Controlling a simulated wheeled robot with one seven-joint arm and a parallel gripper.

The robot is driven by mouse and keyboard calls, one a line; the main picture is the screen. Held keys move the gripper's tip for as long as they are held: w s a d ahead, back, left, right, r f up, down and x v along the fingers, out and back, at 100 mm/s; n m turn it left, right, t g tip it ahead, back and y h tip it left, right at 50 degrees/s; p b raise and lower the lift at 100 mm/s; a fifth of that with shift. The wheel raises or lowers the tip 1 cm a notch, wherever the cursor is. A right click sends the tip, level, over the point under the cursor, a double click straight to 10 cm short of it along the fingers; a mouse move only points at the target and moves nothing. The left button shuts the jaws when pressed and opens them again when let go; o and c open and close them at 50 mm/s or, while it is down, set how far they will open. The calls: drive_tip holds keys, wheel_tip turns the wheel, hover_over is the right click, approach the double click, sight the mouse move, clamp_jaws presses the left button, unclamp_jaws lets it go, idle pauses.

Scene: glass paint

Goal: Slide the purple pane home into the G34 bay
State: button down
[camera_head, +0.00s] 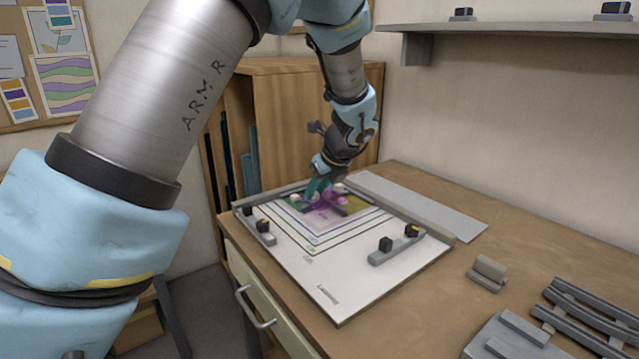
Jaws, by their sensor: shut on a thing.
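My gripper (319,190) points down over the far part of the white board (345,294) on the wooden bench. It is shut on the purple pane (329,210), which lies low over the nested outlines there. My fingers hide part of the pane. I cannot tell whether the purple pane is flat on the board or slightly raised. The G34 label cannot be read in this view.
Small clamp bars with dark knobs stand on the board at left (264,234) and right (396,249). Raised grey rails (398,211) line its far edges. A grey block (488,272) and dark racks (590,312) lie at right. A wooden cabinet (310,120) stands behind.

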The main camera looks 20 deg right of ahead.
sight(319, 204)
drive_tip(key=shift+a+f, duration=0.1)
drive_tip(key=shift+a, duration=0.05)
drive_tip(key=shift+f+b, duration=0.45)
wheel_tip(319, 204, down, 4)
drive_tip(key=b, duration=0.3)
drive_tip(key=shift+r+b, duration=0.2)
drive_tip(key=shift+b, duration=0.15)
drive_tip(key=shift+f, duration=0.45)
drive_tip(key=shift+f, duration=0.15)
drive_tip(key=shift+w+d+p, duration=0.7)
drive_tip(key=shift+w+p, duration=0.25)
drive_tip(key=shift+w, duration=0.05)
idle(1.3)
drive_tip(key=shift+w+p, duration=0.1)
drive_tip(key=shift+p, duration=0.2)
idle(0.6)
drive_tip(key=c, duration=0.6)
unclamp_jaws()
